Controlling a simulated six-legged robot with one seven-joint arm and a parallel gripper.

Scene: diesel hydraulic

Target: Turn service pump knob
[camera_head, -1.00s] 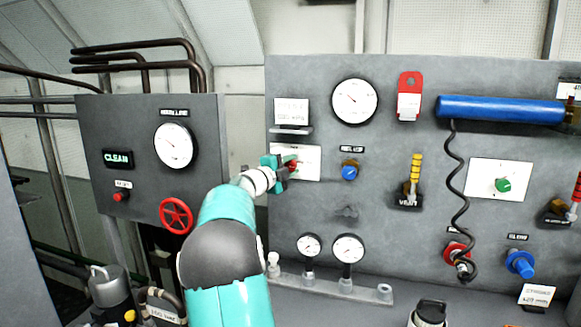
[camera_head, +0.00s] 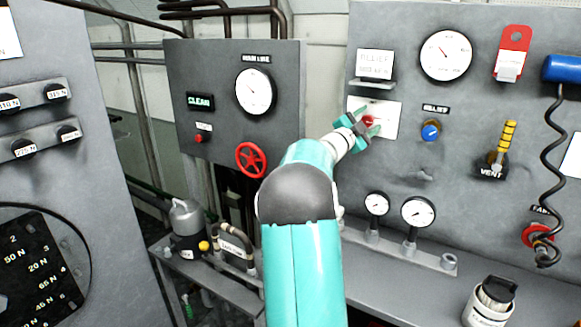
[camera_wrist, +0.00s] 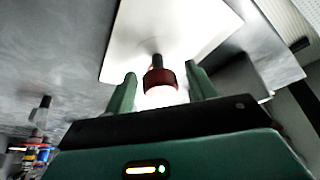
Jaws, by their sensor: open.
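A red knob (camera_head: 369,120) sits on a white plate (camera_head: 388,110) on the grey panel; no readable label shows that it is the service pump knob. In the wrist view the red knob (camera_wrist: 160,81) stands out from the plate on a dark stem. My teal gripper (camera_head: 366,122) is at this knob. In the wrist view its two fingers (camera_wrist: 160,75) are apart, one on each side of the knob. Gaps show between the fingers and the knob, so it is not clamped. The gripper hides part of the knob in the head view.
A blue relief knob (camera_head: 431,130) is just right of the plate, and a round gauge (camera_head: 446,53) is above it. Small gauges (camera_head: 417,211) stand below. A red handwheel (camera_head: 251,160) is on the left panel. A coiled black cord (camera_head: 551,170) hangs at the right.

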